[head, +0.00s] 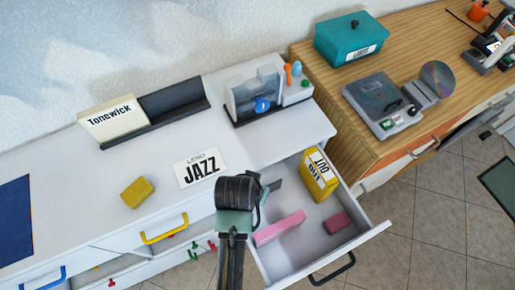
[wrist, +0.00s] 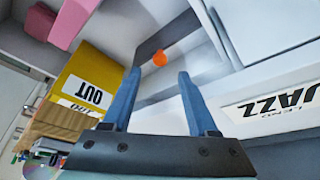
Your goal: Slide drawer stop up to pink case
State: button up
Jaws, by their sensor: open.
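The drawer stop, a dark grey plate (wrist: 166,38) with an orange knob (wrist: 160,59), stands across the open drawer in the wrist view. In the head view its dark end (head: 275,184) shows beside my gripper. A long light pink case (head: 280,228) lies in the drawer nearer the front; it also shows in the wrist view (wrist: 73,22). My gripper (wrist: 158,75) is open, its two blue fingers pointing towards the knob, with nothing visibly held. I cannot tell whether they touch it. My wrist hides part of the stop in the head view.
The open white drawer (head: 375,233) also holds a yellow OUT case (head: 319,176) and a small darker pink block (head: 338,223). A JAZZ card (head: 201,168) and yellow block (head: 137,192) lie on the white top. A wooden cabinet (head: 400,45) stands at right.

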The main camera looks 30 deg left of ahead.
jog(key=shift+x, duration=2.55)
grip_shut()
